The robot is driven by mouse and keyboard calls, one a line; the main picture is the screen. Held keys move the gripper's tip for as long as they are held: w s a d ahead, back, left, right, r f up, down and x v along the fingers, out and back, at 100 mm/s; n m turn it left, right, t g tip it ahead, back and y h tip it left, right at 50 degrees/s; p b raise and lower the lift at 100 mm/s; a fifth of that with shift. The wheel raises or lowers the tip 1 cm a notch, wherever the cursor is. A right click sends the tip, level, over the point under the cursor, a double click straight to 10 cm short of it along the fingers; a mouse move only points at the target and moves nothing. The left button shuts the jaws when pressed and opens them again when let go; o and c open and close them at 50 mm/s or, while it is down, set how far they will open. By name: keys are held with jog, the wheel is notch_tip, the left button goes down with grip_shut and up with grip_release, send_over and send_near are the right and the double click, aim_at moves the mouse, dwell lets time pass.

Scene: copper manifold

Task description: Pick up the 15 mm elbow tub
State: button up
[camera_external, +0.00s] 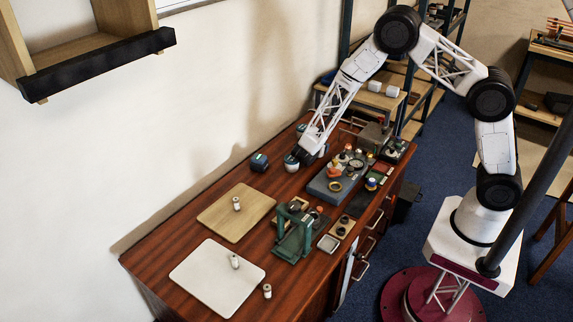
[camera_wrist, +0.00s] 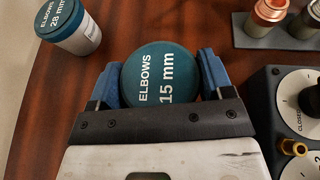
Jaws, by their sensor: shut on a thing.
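The 15 mm elbow tub (camera_wrist: 162,78) has a round teal lid with white lettering. It sits between the two blue fingers of my gripper (camera_wrist: 160,82) in the wrist view, one finger against each side. The lid faces the camera and hides most of the tub's body. In the outside view my gripper (camera_external: 301,156) is low at the back of the wooden bench, among small tubs. The labels cannot be read there, and I cannot tell whether the held tub touches the bench.
The 28 mm elbow tub (camera_wrist: 68,28) stands to the left in the wrist view. Copper fittings on a grey rack (camera_wrist: 275,32) and a dial panel (camera_wrist: 298,110) are close on the right. A wooden board (camera_external: 220,218) and a white board (camera_external: 205,285) lie at the bench's left end.

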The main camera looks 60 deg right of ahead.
jog(key=shift+r, duration=0.1)
jog(key=shift+r, duration=4.95)
jog(key=shift+a, duration=0.1)
